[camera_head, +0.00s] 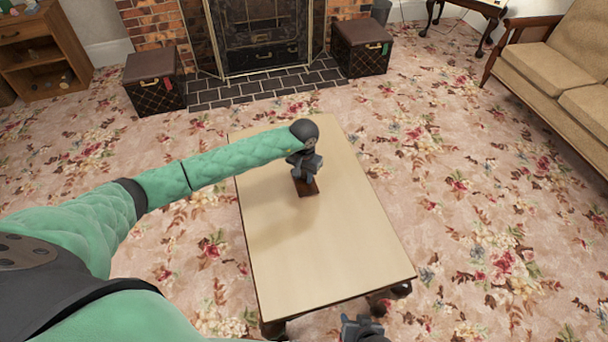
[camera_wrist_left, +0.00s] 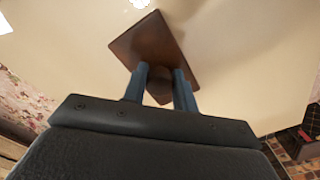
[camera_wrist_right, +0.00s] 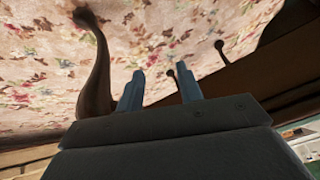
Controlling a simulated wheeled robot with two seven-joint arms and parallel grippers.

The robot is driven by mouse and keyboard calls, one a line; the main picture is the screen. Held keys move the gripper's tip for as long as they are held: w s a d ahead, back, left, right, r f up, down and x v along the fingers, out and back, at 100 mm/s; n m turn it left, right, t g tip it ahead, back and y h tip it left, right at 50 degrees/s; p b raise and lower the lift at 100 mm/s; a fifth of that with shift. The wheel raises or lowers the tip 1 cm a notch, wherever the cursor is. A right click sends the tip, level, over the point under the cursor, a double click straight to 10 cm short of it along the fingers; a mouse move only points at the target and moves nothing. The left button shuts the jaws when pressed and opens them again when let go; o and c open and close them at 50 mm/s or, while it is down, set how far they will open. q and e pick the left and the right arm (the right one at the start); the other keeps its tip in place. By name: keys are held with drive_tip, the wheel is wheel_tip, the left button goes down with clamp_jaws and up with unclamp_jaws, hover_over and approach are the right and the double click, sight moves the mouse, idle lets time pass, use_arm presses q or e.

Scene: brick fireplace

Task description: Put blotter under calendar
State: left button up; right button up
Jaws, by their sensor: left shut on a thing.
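The blotter, a dark brown wooden board (camera_head: 307,189) with a round knob, is at the far half of the table. My left gripper (camera_head: 306,172) points down over it. In the left wrist view the fingers (camera_wrist_left: 160,88) are shut on the knob, with the brown board (camera_wrist_left: 150,45) beyond them. I cannot tell whether the board touches the tabletop. I cannot make out a calendar in any view. My right gripper (camera_head: 362,329) is at the near edge of the head view; in its wrist view the fingers (camera_wrist_right: 160,90) are apart and empty.
The pale wooden table (camera_head: 320,255) is otherwise clear in front of the blotter. Two dark boxes (camera_head: 154,82) (camera_head: 361,48) flank the fireplace (camera_head: 265,40) behind. A sofa (camera_head: 560,70) stands at the right. A table leg (camera_wrist_right: 96,70) shows close to my right gripper.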

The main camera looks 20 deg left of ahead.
use_arm(q)
drive_tip(key=o, duration=1.1)
